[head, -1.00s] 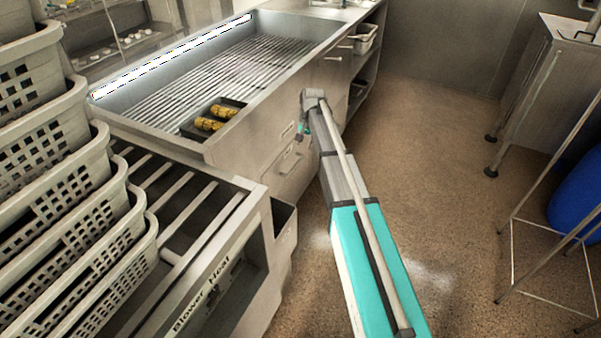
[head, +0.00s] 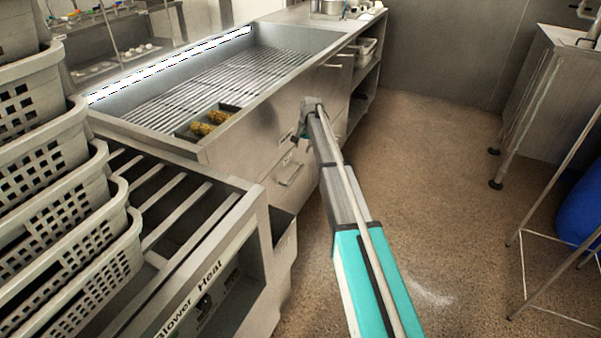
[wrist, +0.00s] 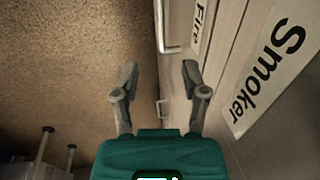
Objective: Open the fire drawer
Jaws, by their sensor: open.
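In the wrist view, the label "Fire" (wrist: 200,27) sits on a grey metal drawer front, beside a bar handle (wrist: 171,48) that stands out from it. The drawer looks shut. My gripper (wrist: 160,76) is open and empty, its two fingers spread, one over the floor side and one near the cabinet front. It appears short of the handle and not touching it. In the head view, my gripper (head: 301,132) is by the cabinet front, above and slightly right of a lower drawer handle (head: 291,174); its fingers are small and partly hidden there.
A larger "Smoker" label (wrist: 268,72) is on the adjoining panel. A second handle (wrist: 160,108) shows further along. The grill (head: 195,88) above holds a dark tray (head: 186,137) with yellow food. White baskets (head: 95,235) are stacked at left.

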